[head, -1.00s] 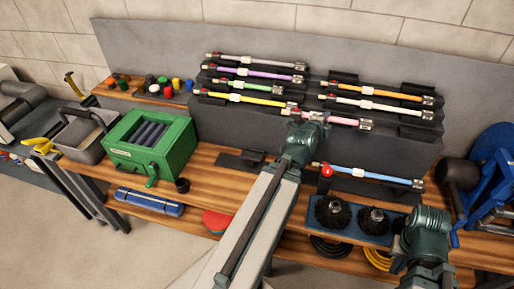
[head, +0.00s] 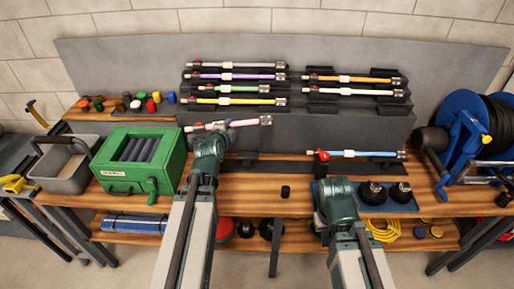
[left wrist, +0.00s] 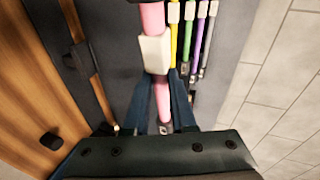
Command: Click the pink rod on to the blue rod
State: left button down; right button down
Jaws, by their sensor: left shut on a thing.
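The pink rod (head: 245,123) has a white collar and a metal end. My left gripper (head: 214,137) is shut on it and holds it roughly level in front of the rack, above the bench. In the left wrist view the pink rod (left wrist: 152,18) runs between the fingers (left wrist: 162,98), with its white collar just beyond them. The blue rod (head: 374,154) lies level on a dark holder on the bench to the right, with a red part near its left end. My right gripper (head: 335,188) is low in front of the bench; its fingers are not clear.
A dark rack (head: 300,124) behind bears several coloured rods. A green box (head: 172,153) and a grey bin (head: 62,175) stand left. Black brushes (head: 371,192) sit on a blue mat right of my right gripper. A blue hose reel (head: 460,125) stands far right.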

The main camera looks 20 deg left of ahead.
pick_arm(q)
jog(key=w+d+f+m+h+b, duration=0.1)
jog(key=w+d+f+b, duration=0.4)
jog(key=w+f+b, duration=0.1)
jog(key=w+d+f+m+h+b, duration=0.1)
jog(key=w+d+f+b, duration=0.4)
jog(key=f, duration=0.3)
jog(key=shift+w+f+h+b, duration=0.4)
jog(key=shift+w+b, duration=0.45)
jog(key=shift+f, duration=0.1)
jog(key=f+b, duration=0.6)
jog(key=shift+d+f, duration=0.2)
jog(key=shift+d, duration=0.05)
jog(key=shift+f+b, duration=0.2)
jog(key=shift+b, duration=0.25)
jog(key=shift+w+d, duration=0.1)
jog(key=shift+d, duration=0.1)
jog(key=shift+w+d, duration=0.2)
jog(key=shift+d, duration=0.45)
jog(key=shift+w+d, duration=0.2)
jog(key=shift+d, duration=0.45)
jog(key=shift+w+d, duration=0.15)
jog(key=shift+d, duration=0.45)
